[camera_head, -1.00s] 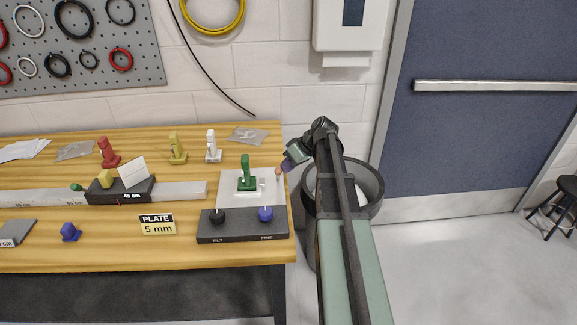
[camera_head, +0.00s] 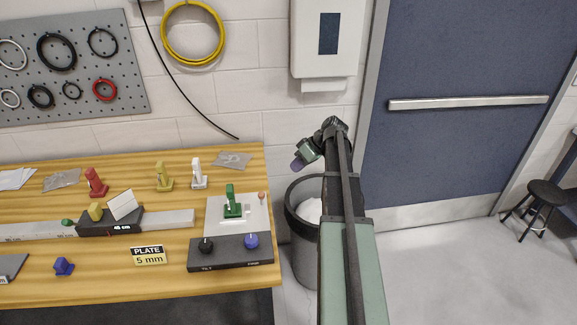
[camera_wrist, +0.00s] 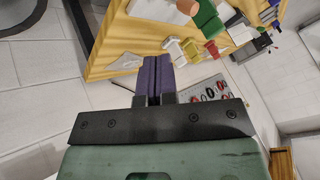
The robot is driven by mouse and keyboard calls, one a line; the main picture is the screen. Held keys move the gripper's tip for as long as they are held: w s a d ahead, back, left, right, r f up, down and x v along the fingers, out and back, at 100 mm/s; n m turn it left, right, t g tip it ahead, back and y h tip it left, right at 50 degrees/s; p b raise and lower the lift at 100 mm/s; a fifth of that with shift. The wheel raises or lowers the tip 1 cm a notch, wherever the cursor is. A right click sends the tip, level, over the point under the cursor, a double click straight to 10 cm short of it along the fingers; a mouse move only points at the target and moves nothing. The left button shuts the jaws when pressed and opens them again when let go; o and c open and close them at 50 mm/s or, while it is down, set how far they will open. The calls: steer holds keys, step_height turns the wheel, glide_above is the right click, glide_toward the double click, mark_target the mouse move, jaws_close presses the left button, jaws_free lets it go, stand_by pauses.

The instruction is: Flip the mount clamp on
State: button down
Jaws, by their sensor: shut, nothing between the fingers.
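The mount fixture (camera_head: 228,253) is a dark base at the bench's right end, with a black TILT knob (camera_head: 206,245) and a blue FINE knob (camera_head: 251,241). Behind these is a pale plate (camera_head: 250,220) carrying a green post (camera_head: 231,203). A small salmon-tipped lever (camera_head: 262,197) stands upright at the plate's right edge; I cannot tell for sure that it is the clamp. My gripper (camera_head: 298,164), with purple fingers, is beyond the bench's right edge, up and right of the lever, apart from it. In the wrist view the fingers (camera_wrist: 157,76) are shut and empty.
A grey bin (camera_head: 300,228) stands beside the bench's right end, under my arm. A rail (camera_head: 170,221) with a dark carriage (camera_head: 110,225) lies left of the fixture. Red (camera_head: 96,184), yellow (camera_head: 164,178) and white (camera_head: 198,175) posts stand behind.

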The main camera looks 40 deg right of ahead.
steer(key=b, duration=0.8)
glide_toward(262, 199)
steer(key=w+d+f, duration=0.3)
steer(key=w+f, duration=0.1)
steer(key=shift+g, duration=0.3)
steer(key=a, duration=0.2)
steer(key=a+f, duration=0.1)
steer(key=a, duration=0.1)
steer(key=shift+a, duration=0.15)
